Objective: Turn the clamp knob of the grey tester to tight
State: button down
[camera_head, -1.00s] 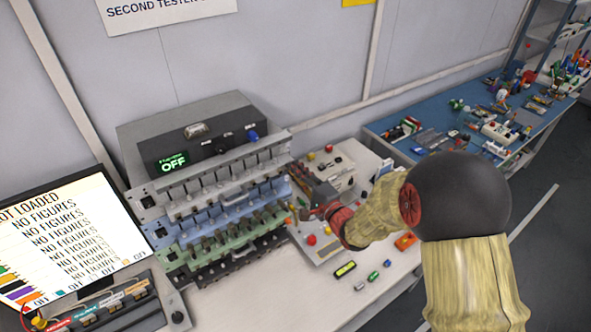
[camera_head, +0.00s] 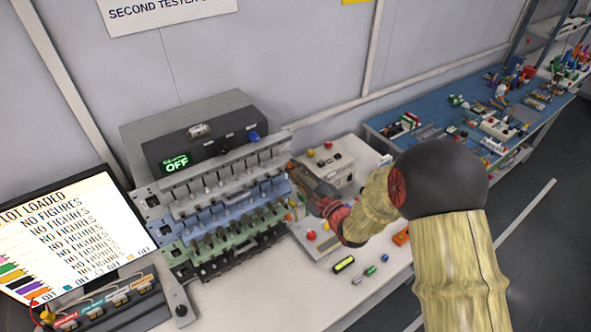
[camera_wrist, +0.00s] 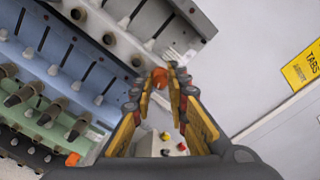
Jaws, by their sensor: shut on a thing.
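The grey tester (camera_head: 235,165) is the uppermost strip of the stepped stack, with a row of slots and levers. In the wrist view its pale end (camera_wrist: 175,22) is at the top. My gripper (camera_wrist: 166,78) is shut on a small orange knob (camera_wrist: 160,76), just below and beside that end. The fingers hide part of the knob, and its turn position cannot be read. Which strip it is fixed to is not clear, as the blue strip (camera_wrist: 75,70) ends close by. In the head view my gripper (camera_head: 303,185) is at the stack's right end, its fingertips mostly hidden.
Green (camera_head: 215,237) and black strips lie below the blue one. A second orange knob (camera_wrist: 72,160) shows lower left. A dark box (camera_head: 200,140) reading OFF stands behind. A control box (camera_head: 328,160) with buttons stands right of the stack. A monitor (camera_head: 80,235) is at left.

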jog(key=shift+f, duration=0.1)
dwell(0.4)
jog(key=c, duration=1.7)
grip_release()
jog(key=v, duration=1.2)
jog(key=shift+w, duration=0.1)
